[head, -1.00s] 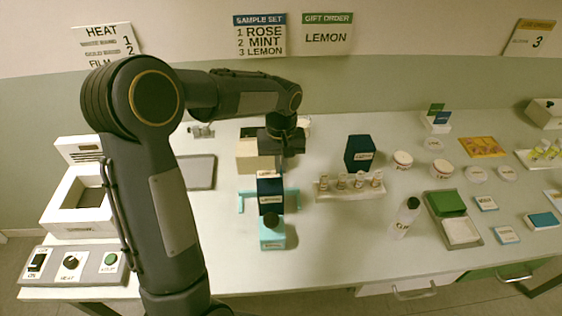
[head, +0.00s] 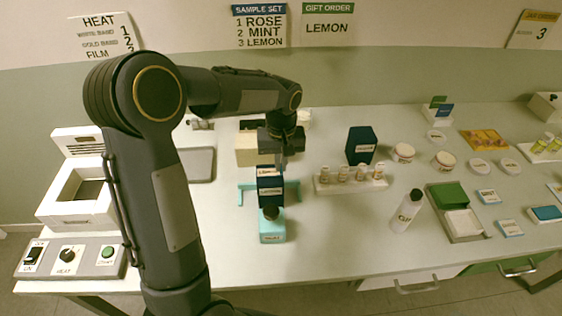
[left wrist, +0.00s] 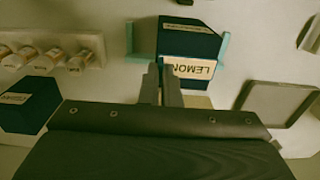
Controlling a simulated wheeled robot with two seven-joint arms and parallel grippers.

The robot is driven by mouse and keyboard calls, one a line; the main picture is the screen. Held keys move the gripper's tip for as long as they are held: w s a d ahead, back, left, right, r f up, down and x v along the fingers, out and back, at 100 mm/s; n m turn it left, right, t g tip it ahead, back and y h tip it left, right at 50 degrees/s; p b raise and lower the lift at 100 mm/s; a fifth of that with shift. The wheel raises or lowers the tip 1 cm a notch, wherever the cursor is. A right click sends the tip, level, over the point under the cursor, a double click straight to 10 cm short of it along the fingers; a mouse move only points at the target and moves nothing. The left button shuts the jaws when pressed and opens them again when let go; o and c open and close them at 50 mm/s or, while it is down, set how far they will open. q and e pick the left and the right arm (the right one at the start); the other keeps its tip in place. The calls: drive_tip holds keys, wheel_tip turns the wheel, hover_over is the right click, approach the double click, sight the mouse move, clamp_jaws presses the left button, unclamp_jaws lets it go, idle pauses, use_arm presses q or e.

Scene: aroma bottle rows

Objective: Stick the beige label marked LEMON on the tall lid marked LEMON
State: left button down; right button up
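The tall navy lid (head: 269,188) with a pale marking on its front stands at the teal fixture (head: 272,232). It also shows in the left wrist view (left wrist: 190,42). The beige label (left wrist: 192,68), reading LEMON upside down there, lies over or just above the lid's top face; contact is unclear. It shows at the lid's top in the head view (head: 268,172). My left gripper (head: 281,165) is over the lid. Its fingers (left wrist: 164,72) are close together at one end of the label and appear shut on it. My right gripper is out of view.
Another navy box (head: 361,145) stands behind a rack of small bottles (head: 350,186). A white bottle (head: 407,211) and a green-and-white tray (head: 458,222) are to the right. A beige block (head: 250,152) is behind the lid.

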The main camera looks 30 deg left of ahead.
use_arm(q)
drive_tip(key=shift+f, duration=0.4)
idle(1.2)
drive_tip(key=c, duration=1.6)
unclamp_jaws()
drive_tip(key=shift+r, duration=0.1)
drive_tip(key=shift+r+p, duration=2.85)
drive_tip(key=shift+r, duration=1.1)
